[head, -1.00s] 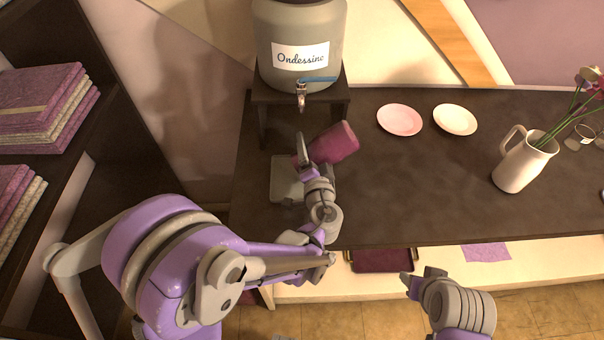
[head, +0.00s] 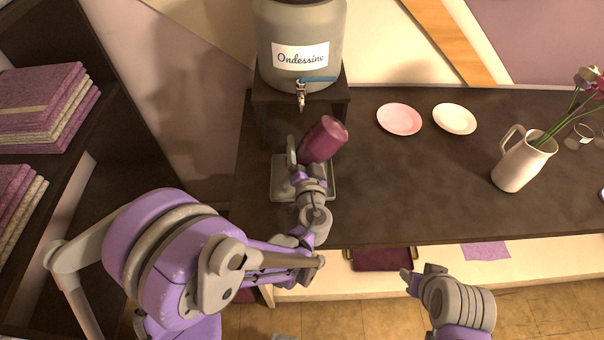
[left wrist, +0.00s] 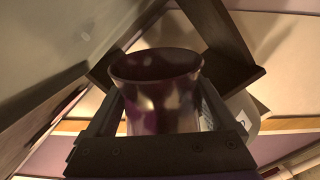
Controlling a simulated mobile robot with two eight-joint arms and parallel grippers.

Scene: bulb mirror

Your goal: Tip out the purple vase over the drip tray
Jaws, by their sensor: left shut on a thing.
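The purple vase (head: 325,138) is tipped steeply, its closed base toward the upper right in the head view. My left gripper (head: 305,160) is shut around it and holds it over the drip tray (head: 279,188), a grey-green square tray on the dark counter. In the left wrist view, the vase (left wrist: 160,100) stands between the fingers. Its dark open mouth shows at the top; that view looks upside down, so the mouth points downward. No contents can be made out. My right gripper (head: 421,275) is empty, with its fingers apart, in front of the counter.
A grey dispenser (head: 300,45) with a tap stands on a dark stand (head: 342,95) just behind the vase. A pink plate (head: 400,119), a cream plate (head: 455,119) and a white pitcher (head: 523,165) with flowers stand right. The middle of the counter is clear.

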